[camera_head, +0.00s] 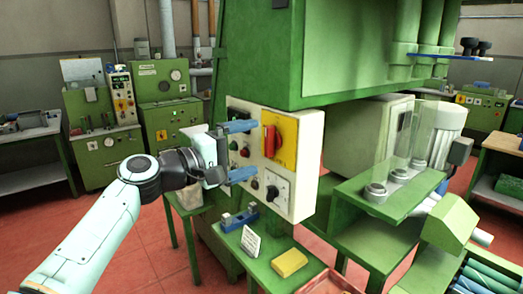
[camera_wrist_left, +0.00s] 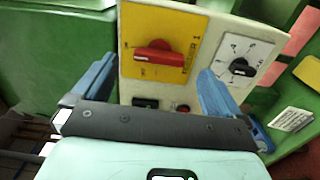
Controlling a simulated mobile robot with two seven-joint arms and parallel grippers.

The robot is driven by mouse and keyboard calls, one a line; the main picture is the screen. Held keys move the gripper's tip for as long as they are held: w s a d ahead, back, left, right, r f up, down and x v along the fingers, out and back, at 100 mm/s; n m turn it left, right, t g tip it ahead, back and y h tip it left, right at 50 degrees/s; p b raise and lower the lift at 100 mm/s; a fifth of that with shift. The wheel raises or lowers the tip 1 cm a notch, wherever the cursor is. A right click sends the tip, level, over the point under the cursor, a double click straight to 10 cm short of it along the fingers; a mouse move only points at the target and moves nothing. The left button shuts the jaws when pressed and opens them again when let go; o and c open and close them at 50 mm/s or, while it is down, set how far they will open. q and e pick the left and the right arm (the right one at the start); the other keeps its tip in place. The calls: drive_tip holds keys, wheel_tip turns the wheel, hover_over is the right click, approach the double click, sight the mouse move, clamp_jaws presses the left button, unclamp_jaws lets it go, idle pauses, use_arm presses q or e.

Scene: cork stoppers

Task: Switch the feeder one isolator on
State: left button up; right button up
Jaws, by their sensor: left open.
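The red handle (camera_wrist_left: 160,57) lies lengthwise across the left wrist view, and looks upright in the head view (camera_head: 270,141). My left gripper (camera_head: 240,150) is open, with its blue fingers pointing at the box, one above the other. In the left wrist view the handle shows between and beyond the fingers (camera_wrist_left: 155,78), apparently untouched. My right gripper is not in view.
A black selector knob on a white dial (camera_head: 277,192) sits below the yellow plate. Small buttons and lamps (camera_head: 240,150) lie left of it. A green shelf below holds a yellow block (camera_head: 289,262) and a small sign (camera_head: 251,243). The green machine housing (camera_head: 320,50) overhangs the box.

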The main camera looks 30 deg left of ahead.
use_arm(q)
drive_tip(key=v, duration=0.8)
drive_tip(key=shift+s+b, duration=0.15)
drive_tip(key=shift+b, duration=0.3)
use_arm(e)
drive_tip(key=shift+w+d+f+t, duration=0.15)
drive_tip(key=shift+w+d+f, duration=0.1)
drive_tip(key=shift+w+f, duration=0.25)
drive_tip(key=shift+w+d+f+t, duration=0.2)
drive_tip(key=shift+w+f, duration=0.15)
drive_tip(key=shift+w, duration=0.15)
